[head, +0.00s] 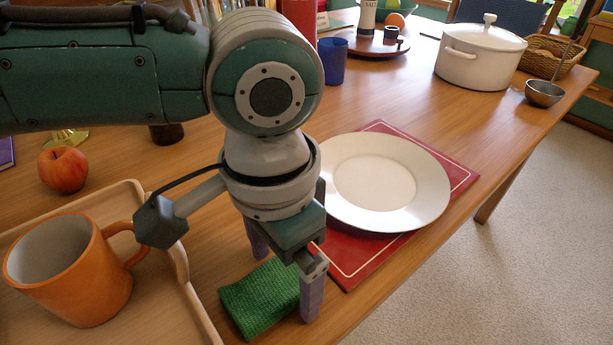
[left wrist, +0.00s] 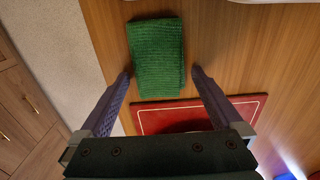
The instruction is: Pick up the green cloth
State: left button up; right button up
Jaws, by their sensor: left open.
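The green cloth (head: 262,298) lies folded flat on the wooden table, between the tray and the red placemat. My left gripper (head: 283,280) is right above it in the head view, pointing down, with one finger on the near right side of the cloth and the other behind it. In the left wrist view the cloth (left wrist: 157,55) lies ahead of and between the two open fingers (left wrist: 160,76), with nothing held. The arm hides a little of the cloth in the head view. My right gripper is not in view.
A wooden tray (head: 187,283) with an orange mug (head: 75,270) stands left of the cloth. A white plate (head: 388,183) sits on the red placemat (head: 365,268) to the right. An apple (head: 63,169), a blue cup (head: 332,61) and a white pot (head: 478,55) stand farther back.

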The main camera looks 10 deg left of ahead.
aim_at(283, 272)
pick_arm(q)
jog(key=c, duration=1.3)
jog(key=shift+r+p, duration=2.9)
jog(key=shift+r, duration=7.2)
jog(key=shift+c, duration=0.2)
